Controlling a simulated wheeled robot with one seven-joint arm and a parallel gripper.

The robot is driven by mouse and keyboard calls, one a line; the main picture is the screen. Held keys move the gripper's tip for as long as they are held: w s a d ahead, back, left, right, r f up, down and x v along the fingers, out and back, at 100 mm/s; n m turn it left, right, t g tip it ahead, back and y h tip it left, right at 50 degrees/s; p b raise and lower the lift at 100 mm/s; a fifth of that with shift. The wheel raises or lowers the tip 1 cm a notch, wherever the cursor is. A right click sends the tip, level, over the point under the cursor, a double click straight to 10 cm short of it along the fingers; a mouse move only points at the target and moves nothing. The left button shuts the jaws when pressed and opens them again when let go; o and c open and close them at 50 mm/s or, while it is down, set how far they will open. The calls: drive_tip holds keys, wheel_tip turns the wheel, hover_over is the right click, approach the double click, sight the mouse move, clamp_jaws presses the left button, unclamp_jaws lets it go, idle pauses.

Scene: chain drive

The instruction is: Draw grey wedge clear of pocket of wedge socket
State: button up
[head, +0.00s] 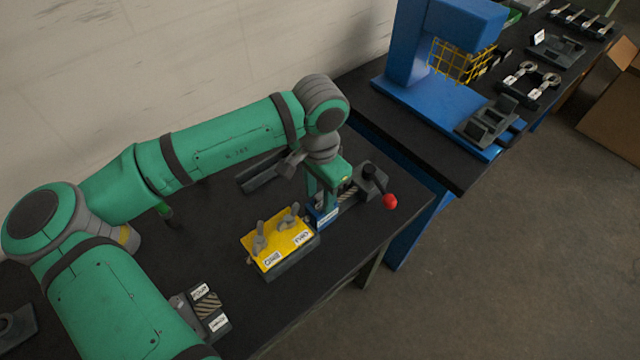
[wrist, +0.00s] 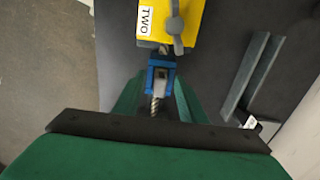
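The blue wedge socket (head: 322,217) stands on the dark bench just beyond the yellow block in the head view. In the wrist view the socket (wrist: 151,78) is near the middle, with the grey wedge (wrist: 160,88) between its blue sides. A rope (wrist: 154,107) runs from the socket toward my palm. My gripper (head: 322,200) points down at the socket. In the wrist view its green fingers (wrist: 160,97) stand apart on either side of the socket, with a gap wider than the wedge. I cannot tell whether they touch anything. The wedge is hidden in the head view.
The yellow block (head: 275,245) with two grey wing-shaped parts and labels adjoins the socket. A dark fixture with a red-knobbed lever (head: 389,201) stands just beyond. A grey channel (head: 262,172) lies behind. A small labelled block (head: 205,308) is nearer. The bench's front right is clear.

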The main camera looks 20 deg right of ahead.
drive_tip(key=shift+f, duration=0.3)
drive_tip(key=shift+c, duration=0.7)
clamp_jaws()
drive_tip(key=shift+w+r, duration=0.1)
drive_tip(key=shift+r, duration=0.05)
wheel_tip(320, 180, up, 13)
idle(1.8)
